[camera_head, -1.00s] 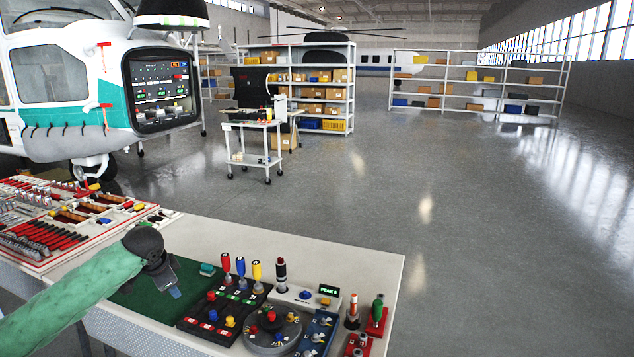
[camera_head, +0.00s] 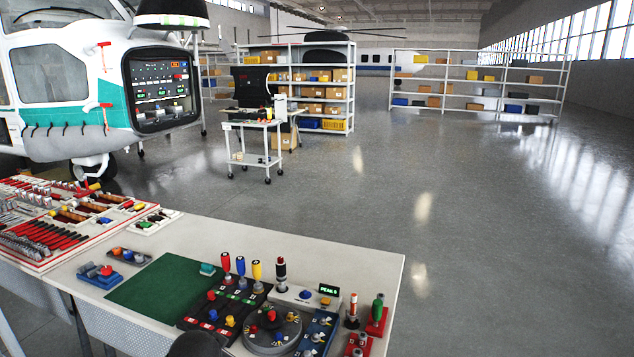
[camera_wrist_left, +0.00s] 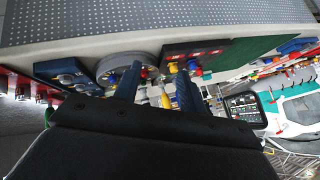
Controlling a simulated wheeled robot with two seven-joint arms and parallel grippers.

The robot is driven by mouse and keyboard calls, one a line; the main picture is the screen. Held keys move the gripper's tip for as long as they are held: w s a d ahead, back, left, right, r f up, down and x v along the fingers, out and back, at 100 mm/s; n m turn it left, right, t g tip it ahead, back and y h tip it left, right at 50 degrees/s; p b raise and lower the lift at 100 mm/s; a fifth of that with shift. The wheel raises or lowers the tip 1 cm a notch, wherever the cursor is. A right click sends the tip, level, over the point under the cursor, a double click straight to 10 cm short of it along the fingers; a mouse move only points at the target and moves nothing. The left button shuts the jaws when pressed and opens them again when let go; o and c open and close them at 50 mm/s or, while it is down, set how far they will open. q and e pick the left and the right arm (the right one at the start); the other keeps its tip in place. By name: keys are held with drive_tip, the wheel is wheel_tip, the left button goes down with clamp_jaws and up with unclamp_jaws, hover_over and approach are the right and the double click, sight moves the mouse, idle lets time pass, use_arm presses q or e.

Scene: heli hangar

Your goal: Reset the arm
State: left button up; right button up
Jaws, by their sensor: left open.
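My left gripper shows in the left wrist view (camera_wrist_left: 157,84), with its two dark fingers apart and nothing between them. That view is turned over, and the table's control panels show beyond the fingers. In the head view only a dark rounded part, probably of my left arm, shows at the bottom edge in front of the table. The green left sleeve is out of the head view. My right gripper is in neither view.
The white table (camera_head: 340,250) holds a green mat (camera_head: 155,288), a lever panel (camera_head: 222,310), a round dial unit (camera_head: 272,330) and a tool tray (camera_head: 50,258). A cart (camera_head: 254,158) and helicopter stand behind. The hangar floor at right is clear.

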use_arm(q)
drive_tip(key=s+d+f+n+g, duration=0.1)
drive_tip(key=s+d+f+g, duration=0.1)
drive_tip(key=s+f, duration=0.5)
drive_tip(key=s+d+f+n+g+h, duration=0.1)
drive_tip(key=s+d+f+g, duration=0.1)
drive_tip(key=s+f, duration=0.6)
drive_tip(key=s+d+f+n+g+h, duration=0.1)
drive_tip(key=s+f, duration=0.6)
drive_tip(key=s, duration=1.1)
drive_tip(key=shift+s+d+f+n+g, duration=0.25)
drive_tip(key=shift+d+f+n+g, duration=0.05)
drive_tip(key=shift+d+g, duration=0.65)
